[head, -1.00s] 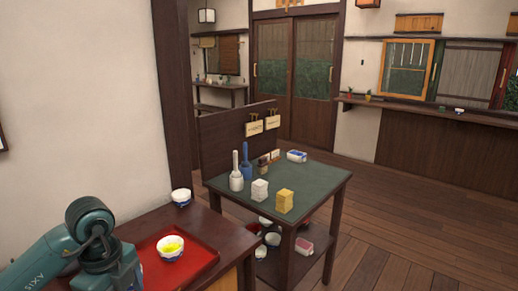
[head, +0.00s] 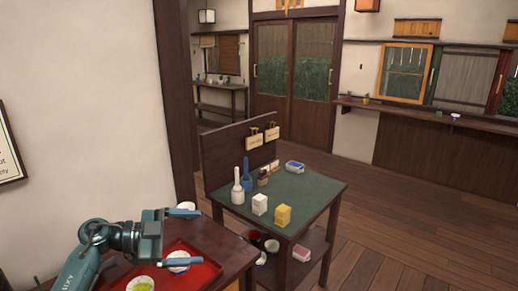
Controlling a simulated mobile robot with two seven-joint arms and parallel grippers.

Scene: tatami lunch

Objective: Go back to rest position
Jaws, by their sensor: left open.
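My left gripper (head: 190,238) reaches in from the lower left, over the red tray (head: 208,272) on the near dark table. Its two fingers are spread apart with nothing between them. A white and blue bowl (head: 178,255) shows on the tray, partly hidden by the lower finger. A bowl with yellow-green contents (head: 141,286) is at the bottom edge, cut off by the frame. Something pale shows behind the upper finger; I cannot tell what it is. My right gripper is not in view.
A green-topped table (head: 305,190) stands to the right with bottles, a white stack (head: 260,204), a yellow stack (head: 283,214) and a blue-white container (head: 294,167). Bowls sit on its lower shelf. Open wooden floor (head: 400,215) lies to the right. A wall is at left.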

